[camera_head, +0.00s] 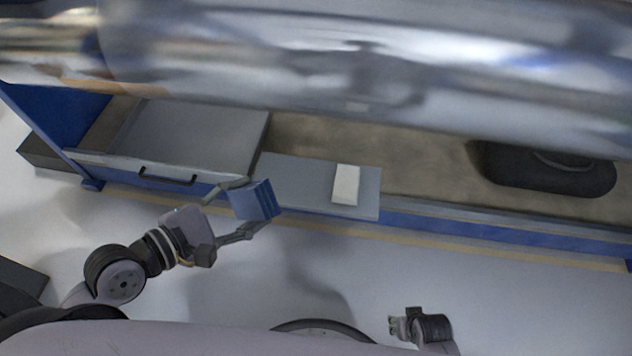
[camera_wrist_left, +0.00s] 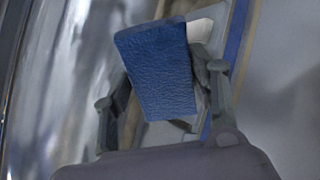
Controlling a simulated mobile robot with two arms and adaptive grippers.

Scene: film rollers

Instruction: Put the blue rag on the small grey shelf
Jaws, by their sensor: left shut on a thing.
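The blue rag (camera_head: 254,201) is a folded block held in my left gripper (camera_head: 245,212), in front of the grey shelf's front edge in the head view. In the left wrist view the rag (camera_wrist_left: 158,68) sits between the two fingers of the left gripper (camera_wrist_left: 165,95), which is shut on it. The small grey shelf (camera_head: 300,182) is a flat plate just to the right of and beyond the rag. A white block (camera_head: 345,184) lies on its right part. My right gripper (camera_head: 400,326) is at the bottom of the head view, far from the shelf; its fingers are too small to judge.
A large shiny roller (camera_head: 400,75) spans the top of the view. A grey drawer box with a black handle (camera_head: 167,176) stands left of the shelf. A black object (camera_head: 545,168) lies at the right. The shelf's left part is bare.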

